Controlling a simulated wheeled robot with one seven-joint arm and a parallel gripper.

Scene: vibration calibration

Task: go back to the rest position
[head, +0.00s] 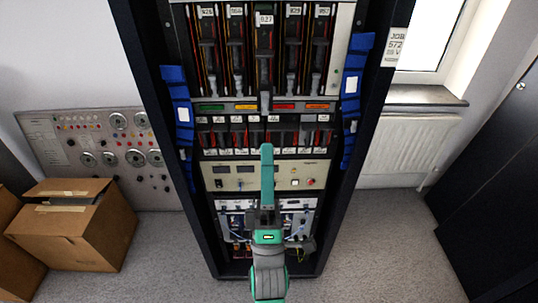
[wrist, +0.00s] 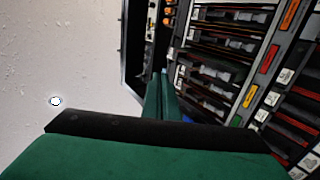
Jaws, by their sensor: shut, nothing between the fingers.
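My gripper (head: 267,150) is in the middle of the head view, in front of a tall dark equipment rack (head: 135,50). Its green fingers point up and are shut together with nothing between them. They overlap the lower card row and the beige instrument panel (head: 225,182) in the picture. I cannot tell the exact gap to the rack. In the wrist view the closed fingers (wrist: 162,88) extend away from the green gripper body, with rack modules to their right and a pale wall to their left.
Cardboard boxes (head: 65,245) and a grey control panel (head: 90,125) stand left. A radiator (head: 405,150) under a window and a dark cabinet (head: 500,150) are right.

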